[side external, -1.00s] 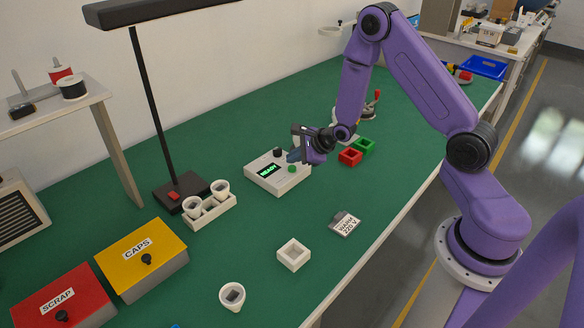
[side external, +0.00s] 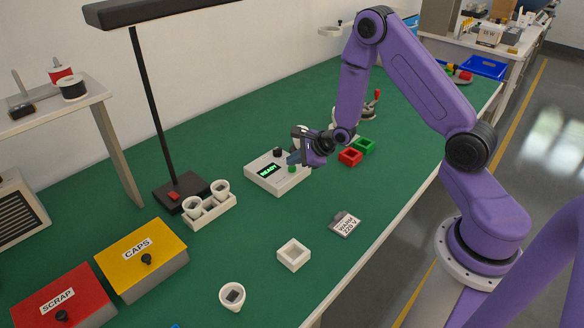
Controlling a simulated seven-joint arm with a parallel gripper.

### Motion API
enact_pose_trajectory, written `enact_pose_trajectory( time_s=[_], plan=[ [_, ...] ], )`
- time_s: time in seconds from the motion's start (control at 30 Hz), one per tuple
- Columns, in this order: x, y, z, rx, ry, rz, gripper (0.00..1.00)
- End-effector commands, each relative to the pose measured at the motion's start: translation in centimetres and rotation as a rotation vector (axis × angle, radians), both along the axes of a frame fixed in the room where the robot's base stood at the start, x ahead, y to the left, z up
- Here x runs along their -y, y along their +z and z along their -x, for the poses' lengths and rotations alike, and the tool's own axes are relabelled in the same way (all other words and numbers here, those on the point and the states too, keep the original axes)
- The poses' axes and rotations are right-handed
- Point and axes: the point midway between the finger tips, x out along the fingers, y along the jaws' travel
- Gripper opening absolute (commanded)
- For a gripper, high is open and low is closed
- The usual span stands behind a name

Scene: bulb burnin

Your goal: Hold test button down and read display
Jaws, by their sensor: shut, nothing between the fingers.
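The test box (side external: 276,182) is a white case on the green bench, with a lit display (side external: 267,171) that seems to read READY in green. A green button (side external: 292,169) sits on its right part and a black knob (side external: 278,152) at its back. My gripper (side external: 292,159) is shut and empty, with its fingertips just above and beside the green button. I cannot tell whether they touch it. The gripper hides the far right corner of the box.
A red bin (side external: 350,157) and a green bin (side external: 366,147) stand right of my gripper. A WARM 220 V tag (side external: 345,224), a white square holder (side external: 293,255) and a white cup (side external: 232,296) lie in front. A black lamp (side external: 155,110) stands left.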

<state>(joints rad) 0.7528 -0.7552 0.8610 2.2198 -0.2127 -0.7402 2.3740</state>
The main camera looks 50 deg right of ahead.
Motion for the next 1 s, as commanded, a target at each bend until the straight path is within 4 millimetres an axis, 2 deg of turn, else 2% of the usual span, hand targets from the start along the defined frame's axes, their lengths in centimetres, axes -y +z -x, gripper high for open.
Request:
enact_pose_trajectory(
  time_s=[1.0],
  plan=[
    [-0.04,-0.73,-0.04,0.001,0.001,-0.001,0.0]
  ],
)
